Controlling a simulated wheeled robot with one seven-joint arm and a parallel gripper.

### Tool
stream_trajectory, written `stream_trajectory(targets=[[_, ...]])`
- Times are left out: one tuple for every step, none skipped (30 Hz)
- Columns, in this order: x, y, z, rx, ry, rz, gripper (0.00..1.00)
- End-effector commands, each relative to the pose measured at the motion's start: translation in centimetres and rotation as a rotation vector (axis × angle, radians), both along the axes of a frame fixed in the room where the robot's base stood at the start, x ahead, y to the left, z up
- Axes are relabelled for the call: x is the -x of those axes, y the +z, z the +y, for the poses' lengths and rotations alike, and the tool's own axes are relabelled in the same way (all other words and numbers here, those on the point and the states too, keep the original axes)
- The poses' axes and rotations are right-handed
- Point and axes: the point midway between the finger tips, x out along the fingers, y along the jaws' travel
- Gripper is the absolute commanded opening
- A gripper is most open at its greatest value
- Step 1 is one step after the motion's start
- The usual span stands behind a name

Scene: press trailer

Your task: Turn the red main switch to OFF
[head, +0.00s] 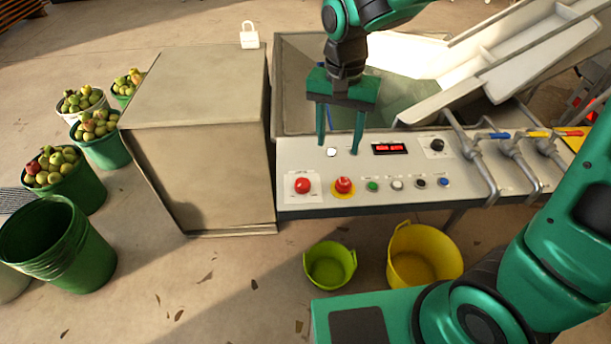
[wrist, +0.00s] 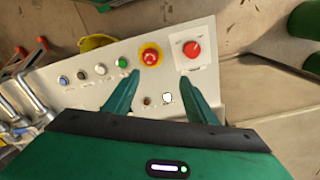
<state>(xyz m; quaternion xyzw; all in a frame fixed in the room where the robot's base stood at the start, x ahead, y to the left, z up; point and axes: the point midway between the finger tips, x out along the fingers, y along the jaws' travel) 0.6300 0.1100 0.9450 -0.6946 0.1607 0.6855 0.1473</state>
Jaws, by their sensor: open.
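The red main switch (head: 303,186) is a red knob on a white square plate at the left end of the control panel (head: 290,153). In the wrist view the red main switch (wrist: 192,49) shows beyond the fingertips, toward the upper right. A red emergency button (head: 343,185) on a yellow ring sits just right of it in the head view. My gripper (head: 338,150) is open and empty above the back part of the panel, apart from the switch. In the wrist view my gripper (wrist: 158,78) points toward the two red controls. The plate lettering is too small to read.
A green button (head: 372,186), other knobs and a red display (head: 390,148) share the panel. Pipes with valve handles (head: 482,165) stand at right. A large metal box (head: 215,150) adjoins the left. Green (head: 330,265) and yellow (head: 425,255) buckets stand on the floor in front.

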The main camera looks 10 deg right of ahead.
Motion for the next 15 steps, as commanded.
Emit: stream_trajectory(targets=[[-0.1,-0.7,2.4,-0.003,0.013,0.005,0.51],[-0.2,-0.9,3.6,-0.008,0.015,0.005,0.51],[-0.1,-1.2,5.0,-0.012,0.018,0.007,0.51],[-0.1,-1.4,5.8,-0.014,0.018,0.008,0.51],[-0.1,-1.6,6.4,-0.016,0.018,0.009,0.51],[0.0,-1.8,7.1,-0.018,0.018,0.010,0.51],[0.0,-1.9,7.4,-0.019,0.017,0.010,0.51],[0.0,-2.1,7.7,-0.019,0.017,0.011,0.51],[0.0,-2.3,7.8,-0.020,0.015,0.012,0.51],[0.0,-2.6,7.9,-0.020,0.014,0.012,0.51],[0.0,-2.8,7.9,-0.021,0.014,0.012,0.51],[0.0,-3.3,7.9,-0.020,0.013,0.013,0.51],[0.0,-3.6,7.8,-0.020,0.013,0.013,0.51],[0.0,-4.1,7.8,-0.020,0.013,0.013,0.51],[0.0,-4.8,7.8,-0.019,0.013,0.013,0.51]])
